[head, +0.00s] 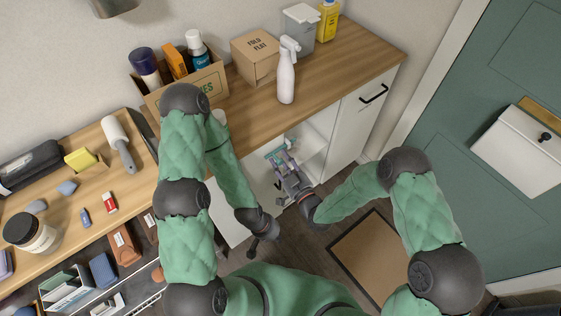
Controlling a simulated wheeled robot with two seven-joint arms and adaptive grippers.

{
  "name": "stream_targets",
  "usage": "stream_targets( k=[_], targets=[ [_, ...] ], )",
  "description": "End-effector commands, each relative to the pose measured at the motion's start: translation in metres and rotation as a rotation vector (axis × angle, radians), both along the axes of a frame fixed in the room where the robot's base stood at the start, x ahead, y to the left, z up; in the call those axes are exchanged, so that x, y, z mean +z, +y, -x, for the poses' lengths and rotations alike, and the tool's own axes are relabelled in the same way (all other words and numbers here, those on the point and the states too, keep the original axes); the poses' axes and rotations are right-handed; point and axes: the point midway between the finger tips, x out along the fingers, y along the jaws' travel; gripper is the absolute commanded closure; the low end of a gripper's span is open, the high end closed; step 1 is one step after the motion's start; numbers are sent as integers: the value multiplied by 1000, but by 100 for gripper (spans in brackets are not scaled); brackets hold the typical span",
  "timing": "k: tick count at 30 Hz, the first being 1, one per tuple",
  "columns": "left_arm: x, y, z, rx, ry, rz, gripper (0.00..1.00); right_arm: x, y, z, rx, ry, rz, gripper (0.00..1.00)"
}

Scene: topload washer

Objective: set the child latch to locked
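I cannot make out a child latch with certainty. The white cabinet (354,128) under the wooden counter has an open compartment (313,143) beside a shut door with a black handle. My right gripper (281,157) reaches into the front of this compartment. Its fingers are too small and cluttered to tell whether they are open or hold anything. My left gripper (254,249) hangs low over the floor, left of the mat and apart from the cabinet. Its fingers are small and dark, and their opening is unclear.
A spray bottle (286,72), a cardboard box (255,57) and a filled carton (199,91) stand on the counter (331,64). A brown mat (369,257) lies on the floor. Open drawers with small items (102,270) are at left.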

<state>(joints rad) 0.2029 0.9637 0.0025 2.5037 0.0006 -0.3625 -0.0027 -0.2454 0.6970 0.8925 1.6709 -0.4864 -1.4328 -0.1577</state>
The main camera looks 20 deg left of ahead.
Motion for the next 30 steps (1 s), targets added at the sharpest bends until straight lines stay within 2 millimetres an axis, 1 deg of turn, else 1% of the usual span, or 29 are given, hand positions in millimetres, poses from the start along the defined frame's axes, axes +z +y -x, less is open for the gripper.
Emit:
stream_targets(
  k=[9,14,17,24,27,30],
  targets=[
    [0,0,0,0,-1,0,100,0,1,2,5,-1,-1,51],
    [0,0,0,0,-1,0,100,0,-6,9,6,1,1,51],
    [0,0,0,0,-1,0,100,-1,-18,20,3,3,0,51],
    [0,0,0,0,-1,0,100,-1,-53,53,-1,3,0,51],
    [0,0,0,0,-1,0,100,0,-66,67,0,2,-1,51],
    [0,0,0,0,-1,0,100,0,-74,75,0,1,0,51]
  ],
)
